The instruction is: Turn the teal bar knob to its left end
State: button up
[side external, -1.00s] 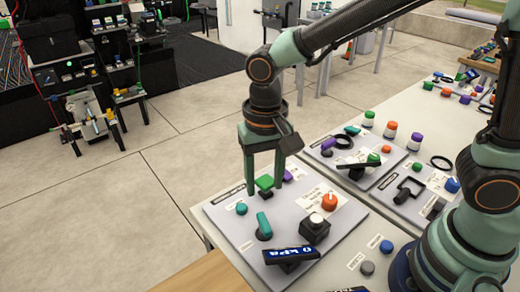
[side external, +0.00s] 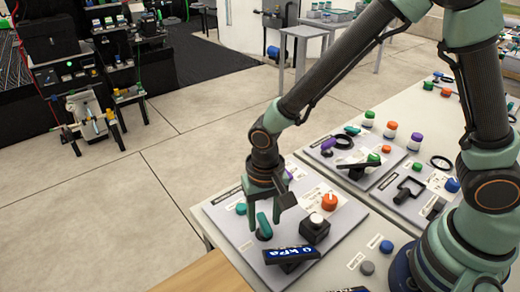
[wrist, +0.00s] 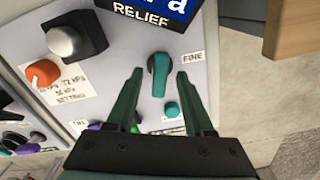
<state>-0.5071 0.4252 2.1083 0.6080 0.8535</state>
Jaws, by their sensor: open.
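The teal bar knob (side external: 264,230) stands on a grey panel (side external: 224,212), with a dark round base under it. In the wrist view the teal bar knob (wrist: 159,75) points nearly straight up and down the picture, left of a FINE label (wrist: 192,57). My gripper (side external: 263,221) is open and low over the panel. In the wrist view its two fingers (wrist: 160,72) lie on either side of the knob, with a gap showing on each side. I cannot tell how far down the fingers reach beside the knob.
A 0 kPa display (side external: 291,255) sits in front of the knob. A black box with a white button (side external: 314,228) and an orange knob (side external: 329,202) stand to the right. A round teal button (wrist: 171,109) lies near the knob. More panels fill the table's right.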

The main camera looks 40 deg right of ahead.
grip_shut()
jog(key=shift+n, duration=0.4)
jog(key=n, duration=0.4)
jog(key=shift+n, duration=0.3)
jog(key=n, duration=1)
jog(key=shift+n, duration=0.4)
jog(key=n, duration=0.5)
jog(key=shift+r+n, duration=0.1)
jog(key=shift+n, duration=0.2)
